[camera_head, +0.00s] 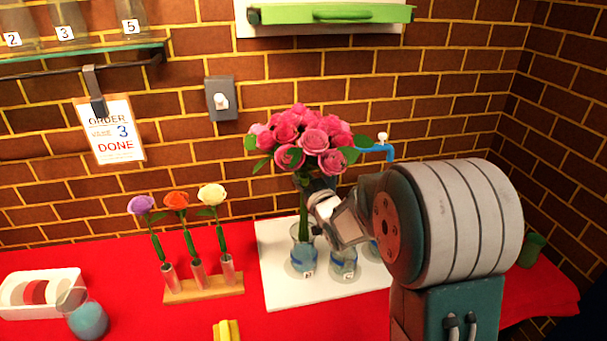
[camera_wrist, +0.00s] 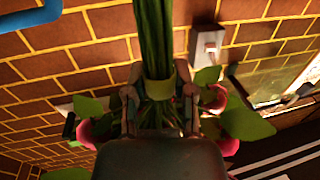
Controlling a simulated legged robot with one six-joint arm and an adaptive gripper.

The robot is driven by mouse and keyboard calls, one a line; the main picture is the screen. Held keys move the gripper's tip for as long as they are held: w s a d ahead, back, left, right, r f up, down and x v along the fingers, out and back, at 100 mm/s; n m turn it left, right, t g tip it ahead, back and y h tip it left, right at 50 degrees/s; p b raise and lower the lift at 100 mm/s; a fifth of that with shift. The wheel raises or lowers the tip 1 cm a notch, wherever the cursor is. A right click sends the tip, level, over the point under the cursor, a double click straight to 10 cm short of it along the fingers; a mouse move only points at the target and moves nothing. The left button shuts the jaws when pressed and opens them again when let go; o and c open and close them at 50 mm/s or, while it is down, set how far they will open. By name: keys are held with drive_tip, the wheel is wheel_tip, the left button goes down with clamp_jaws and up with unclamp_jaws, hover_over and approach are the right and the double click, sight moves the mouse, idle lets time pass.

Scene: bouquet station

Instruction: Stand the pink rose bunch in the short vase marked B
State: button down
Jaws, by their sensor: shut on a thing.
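The pink rose bunch (camera_head: 306,138) is upright in the head view, its green stems pointing down. My gripper (camera_head: 316,195) is shut on the stems; in the wrist view my gripper (camera_wrist: 160,95) has a finger on either side of the banded stems (camera_wrist: 155,35). The stem ends come down at the mouth of the leftmost short vase (camera_head: 303,262); I cannot tell whether they are inside it or in front of or behind it. A second short vase (camera_head: 343,264) stands just right of it, and a third is mostly hidden by my arm. The vase labels are too small to read surely.
The vases stand on a white board (camera_head: 280,290) on the red table (camera_head: 140,320). Left of it, a wooden rack (camera_head: 205,290) holds three single flowers. A glass of blue stuff (camera_head: 87,318) and a white tray (camera_head: 15,300) stand farther left. A yellow object (camera_head: 227,331) lies in front.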

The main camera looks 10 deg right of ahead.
drive_tip(key=shift+f, duration=5.2)
drive_tip(key=shift+c, duration=1.8)
unclamp_jaws()
drive_tip(key=shift+f, duration=0.1)
drive_tip(key=g+h, duration=0.3)
approach(306, 216)
drive_tip(key=s+d+r, duration=0.1)
drive_tip(key=d+r, duration=0.1)
drive_tip(key=s+r+m+g+h, duration=0.1)
drive_tip(key=s+r+m+g, duration=0.1)
drive_tip(key=s+r+g, duration=0.3)
drive_tip(key=s+a+r+g, duration=0.1)
drive_tip(key=s+g, duration=0.1)
drive_tip(key=s, duration=0.8)
drive_tip(key=s+a+r+g, duration=0.1)
drive_tip(key=s+r+g, duration=0.1)
drive_tip(key=s, duration=0.7)
drive_tip(key=shift+s+a, duration=0.4)
